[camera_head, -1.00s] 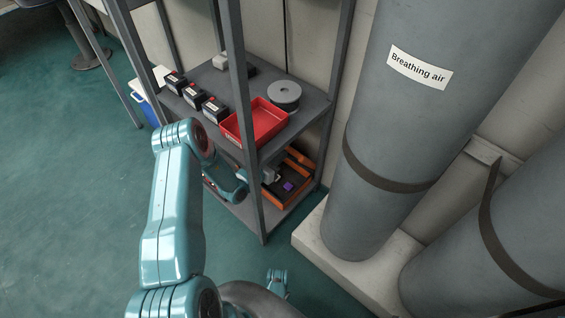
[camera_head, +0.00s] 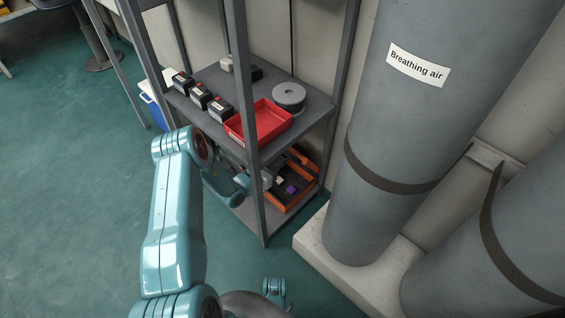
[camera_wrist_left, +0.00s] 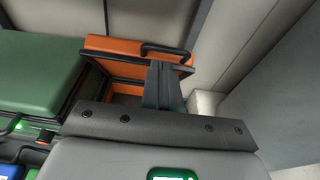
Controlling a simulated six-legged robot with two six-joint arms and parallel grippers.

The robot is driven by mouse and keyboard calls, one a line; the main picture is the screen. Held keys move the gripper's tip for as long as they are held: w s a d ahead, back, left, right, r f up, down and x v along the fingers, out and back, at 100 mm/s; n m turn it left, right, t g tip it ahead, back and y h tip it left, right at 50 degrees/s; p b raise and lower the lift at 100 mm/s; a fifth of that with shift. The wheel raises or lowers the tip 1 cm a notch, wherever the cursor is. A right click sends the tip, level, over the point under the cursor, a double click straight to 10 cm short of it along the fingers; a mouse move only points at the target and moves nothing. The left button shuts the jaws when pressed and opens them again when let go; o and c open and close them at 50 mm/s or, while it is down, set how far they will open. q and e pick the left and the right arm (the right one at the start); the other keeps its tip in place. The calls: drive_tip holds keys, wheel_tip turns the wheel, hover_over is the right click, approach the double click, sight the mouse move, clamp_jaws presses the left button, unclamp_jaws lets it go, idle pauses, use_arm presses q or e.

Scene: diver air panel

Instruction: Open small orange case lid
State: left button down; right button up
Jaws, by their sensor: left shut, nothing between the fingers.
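The small orange case (camera_head: 287,203) is on the lower shelf in the head view. Its dark inside shows, with a small purple item in it, and an orange panel that looks like its lid stands raised at the back. In the left wrist view an orange panel (camera_wrist_left: 115,46) with a dark handle is ahead of the fingers, tilted up. My left gripper (camera_wrist_left: 161,68) is shut and empty, its tips overlapping the panel's lower right part; I cannot tell whether they touch. In the head view it reaches in at the case's left side, partly behind the shelf post.
A shelf post (camera_head: 252,150) stands in front of the case. The upper shelf (camera_head: 315,106) holds a red tray (camera_head: 290,121), black boxes and a grey spool. A green case (camera_wrist_left: 38,70) is at left in the wrist view. Large cylinders (camera_head: 395,140) stand at right.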

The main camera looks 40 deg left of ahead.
use_arm(q)
drive_tip(key=d+r+p+v, duration=0.1)
drive_tip(key=p+v, duration=0.3)
drive_tip(key=v, duration=0.7)
wheel_tip(320, 180, down, 7)
drive_tip(key=a+t+b, duration=0.2)
drive_tip(key=b, duration=0.3)
drive_tip(key=w+d+r+b, duration=0.1)
drive_tip(key=w+r+b, duration=0.2)
drive_tip(key=w, duration=0.9)
drive_tip(key=shift+w+d+b, duration=0.25)
drive_tip(key=shift+d+b, duration=0.1)
drive_tip(key=shift+b, duration=0.45)
use_arm(e)
drive_tip(key=w+d+f+t, duration=0.1)
drive_tip(key=w+f, duration=0.2)
drive_tip(key=f, duration=0.2)
drive_tip(key=shift+w+d+f+t, duration=0.2)
drive_tip(key=shift+d+f+t, duration=0.05)
drive_tip(key=shift+f+t, duration=0.1)
use_arm(q)
drive_tip(key=shift+r, duration=0.15)
use_arm(e)
drive_tip(key=shift+r, duration=0.15)
